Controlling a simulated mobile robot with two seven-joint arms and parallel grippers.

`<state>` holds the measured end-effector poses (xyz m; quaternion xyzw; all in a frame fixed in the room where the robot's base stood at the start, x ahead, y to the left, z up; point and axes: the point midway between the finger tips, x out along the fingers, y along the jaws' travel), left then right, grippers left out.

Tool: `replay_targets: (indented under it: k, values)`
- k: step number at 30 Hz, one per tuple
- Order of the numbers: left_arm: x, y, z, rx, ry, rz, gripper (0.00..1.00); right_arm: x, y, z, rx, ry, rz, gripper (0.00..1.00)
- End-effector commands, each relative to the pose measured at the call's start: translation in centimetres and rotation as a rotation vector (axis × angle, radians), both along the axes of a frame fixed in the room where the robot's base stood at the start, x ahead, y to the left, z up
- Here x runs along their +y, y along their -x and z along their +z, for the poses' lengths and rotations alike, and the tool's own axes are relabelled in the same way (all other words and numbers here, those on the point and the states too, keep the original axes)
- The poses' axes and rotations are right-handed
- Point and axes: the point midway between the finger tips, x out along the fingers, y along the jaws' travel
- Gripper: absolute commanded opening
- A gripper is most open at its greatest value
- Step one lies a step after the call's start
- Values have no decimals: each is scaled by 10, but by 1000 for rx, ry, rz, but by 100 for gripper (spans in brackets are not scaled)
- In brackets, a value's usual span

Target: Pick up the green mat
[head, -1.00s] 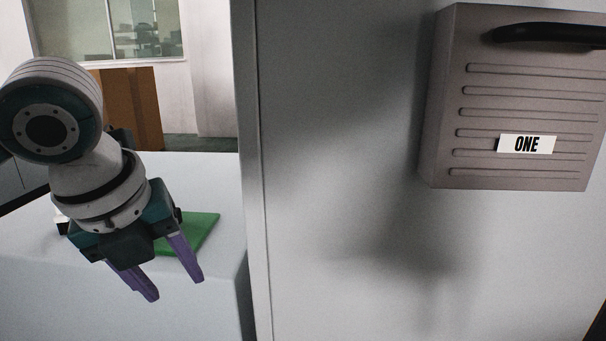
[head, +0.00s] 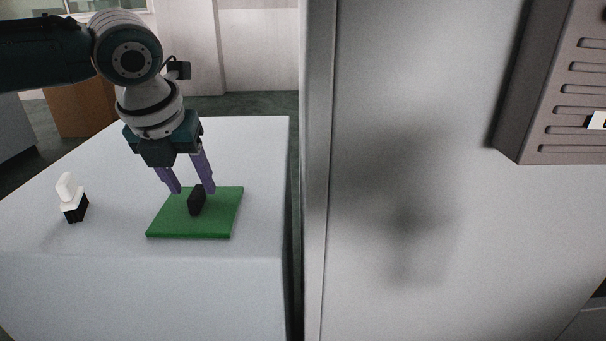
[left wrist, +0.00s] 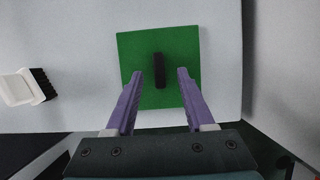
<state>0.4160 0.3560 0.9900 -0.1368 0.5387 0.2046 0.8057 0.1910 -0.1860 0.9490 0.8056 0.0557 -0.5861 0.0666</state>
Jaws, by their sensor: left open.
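The green mat (head: 222,222) lies flat on the white table in the head view, with a small black block-like piece (head: 197,200) standing up from its middle. In the left wrist view the mat (left wrist: 183,48) is ahead of the fingers, and the black piece (left wrist: 159,70) shows between and just beyond the fingertips. My left gripper (head: 193,191) has purple fingers; it is open and empty, pointing down above the mat's far part. It also shows in the left wrist view (left wrist: 160,73). My right gripper is in neither view.
A white brush with black bristles (head: 72,200) stands on the table (head: 120,290) left of the mat; it also shows in the left wrist view (left wrist: 22,87). A tall grey panel (head: 400,120) rises right of the table, carrying a grey box (head: 560,90).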

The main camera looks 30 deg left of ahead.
Motion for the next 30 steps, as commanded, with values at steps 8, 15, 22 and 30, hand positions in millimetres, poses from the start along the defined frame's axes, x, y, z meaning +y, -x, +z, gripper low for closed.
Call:
replay_targets:
  k: [8, 15, 22, 30]
  values:
    - [4, -7, -20, 0, -2, -1, 54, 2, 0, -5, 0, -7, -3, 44]
    - [4, -7, -19, 0, -2, -1, 44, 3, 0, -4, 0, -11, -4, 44]
    - [4, -7, -19, 0, -2, -1, 18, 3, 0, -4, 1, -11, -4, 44]
    - [4, -7, -19, 0, -1, 0, 0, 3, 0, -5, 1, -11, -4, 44]
